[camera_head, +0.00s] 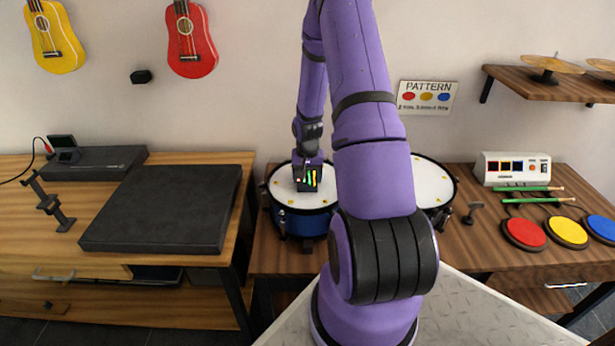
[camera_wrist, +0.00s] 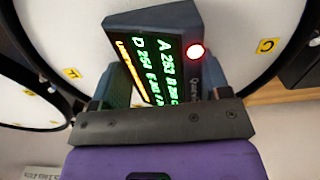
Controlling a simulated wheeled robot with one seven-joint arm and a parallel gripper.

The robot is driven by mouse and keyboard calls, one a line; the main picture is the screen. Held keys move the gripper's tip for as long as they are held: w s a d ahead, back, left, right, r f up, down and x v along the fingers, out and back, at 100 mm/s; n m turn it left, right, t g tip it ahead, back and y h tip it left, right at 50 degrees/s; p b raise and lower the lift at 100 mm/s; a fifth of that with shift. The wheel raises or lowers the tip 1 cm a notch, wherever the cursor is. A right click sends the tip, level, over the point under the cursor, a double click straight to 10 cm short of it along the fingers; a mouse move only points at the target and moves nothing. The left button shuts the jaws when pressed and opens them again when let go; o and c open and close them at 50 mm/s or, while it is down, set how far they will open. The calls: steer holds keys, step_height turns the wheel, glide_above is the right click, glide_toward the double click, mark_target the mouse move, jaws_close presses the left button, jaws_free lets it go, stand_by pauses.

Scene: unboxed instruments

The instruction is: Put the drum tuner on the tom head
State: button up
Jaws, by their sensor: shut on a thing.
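The drum tuner (camera_head: 309,180) is a dark box with a lit display of green and yellow characters. In the wrist view the tuner (camera_wrist: 150,52) shows a red light at its corner. My gripper (camera_head: 308,165) is shut on the tuner, with one finger on each side of it in the wrist view (camera_wrist: 160,88). The tuner is over the white head (camera_head: 281,190) of the left blue drum, near its middle. I cannot tell whether it touches the head. My arm hides part of the second drum's white head (camera_head: 432,184) to the right.
A black flat pad (camera_head: 160,210) lies on the left table. Red (camera_head: 524,233), yellow (camera_head: 567,231) and blue (camera_head: 602,227) pads lie on the right table with green sticks (camera_head: 530,189) and a white box (camera_head: 513,168). A shelf (camera_head: 545,84) with cymbals is above.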

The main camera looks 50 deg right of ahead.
mark_target(308, 175)
steer(key=shift+f, duration=0.1)
steer(key=o, duration=1)
step_height(308, 175, up, 12)
steer(key=s+a+r+n+t+h, duration=0.15)
steer(key=a+r+n, duration=0.35)
steer(key=a+r, duration=1.4)
steer(key=shift+s+a+r+n+t+y, duration=0.25)
steer(key=shift+s+a+r+n+t, duration=0.5)
steer(key=shift+s+a+r, duration=1.7)
steer(key=shift+s+a+r+n+t+y, duration=0.4)
steer(key=shift+s+a+r+n, duration=0.8)
steer(key=shift+s, duration=2.1)
steer(key=shift+s+a+r+n+t+y, duration=0.1)
steer(key=shift+s+a+r+n+t, duration=0.55)
steer(key=shift+s+a+r, duration=1.9)
